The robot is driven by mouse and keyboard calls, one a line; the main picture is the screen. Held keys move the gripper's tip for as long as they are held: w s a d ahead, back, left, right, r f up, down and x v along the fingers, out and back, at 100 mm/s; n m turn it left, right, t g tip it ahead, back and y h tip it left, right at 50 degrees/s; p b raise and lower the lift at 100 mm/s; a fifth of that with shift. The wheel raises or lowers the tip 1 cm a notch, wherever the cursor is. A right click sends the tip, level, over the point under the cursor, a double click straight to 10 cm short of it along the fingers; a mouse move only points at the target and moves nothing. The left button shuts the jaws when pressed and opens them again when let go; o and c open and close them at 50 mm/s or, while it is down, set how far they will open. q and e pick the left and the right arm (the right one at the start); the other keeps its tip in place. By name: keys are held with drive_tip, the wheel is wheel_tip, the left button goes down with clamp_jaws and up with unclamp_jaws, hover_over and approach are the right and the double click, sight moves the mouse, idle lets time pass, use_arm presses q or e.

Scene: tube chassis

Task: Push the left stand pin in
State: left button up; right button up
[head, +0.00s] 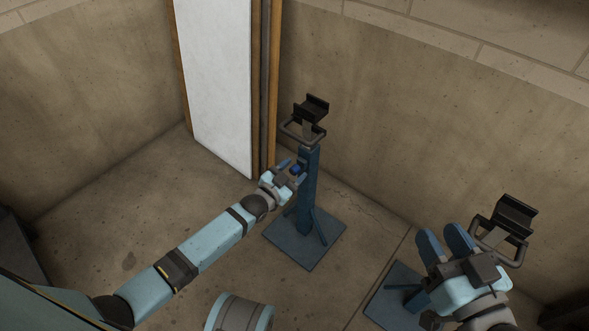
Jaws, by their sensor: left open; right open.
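The left stand has a blue post (310,190) on a square base plate (305,248), with a black V-shaped cradle (311,108) and grey loop handle on top. A small bright blue knob (295,169), apparently its pin, shows at the post's upper left side. My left gripper (293,169) is open at the post, with its fingers around or in front of the knob. I cannot tell whether it touches the knob or how deep the pin sits. My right gripper (444,236) is open and empty in front of the right stand.
The right stand's black cradle (512,215) and blue base (392,290) show at the lower right, its post mostly hidden by my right gripper. Concrete floor (130,215) is clear on the left.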

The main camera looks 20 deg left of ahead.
use_arm(q)
drive_tip(key=p+v, duration=0.4)
drive_tip(key=v, duration=0.9)
use_arm(e)
drive_tip(key=shift+s+a+r+m+t, duration=0.1)
drive_tip(key=shift+s+r+m+t, duration=0.15)
drive_tip(key=shift+r, duration=0.4)
drive_tip(key=shift+s+r+m+t, duration=0.1)
drive_tip(key=shift+r+m, duration=0.25)
drive_tip(key=shift+r, duration=0.25)
drive_tip(key=shift+s+a+r+m+t, duration=0.1)
drive_tip(key=shift+s+r+m+t, duration=0.15)
drive_tip(key=shift+r, duration=0.4)
use_arm(q)
drive_tip(key=shift+s, duration=0.15)
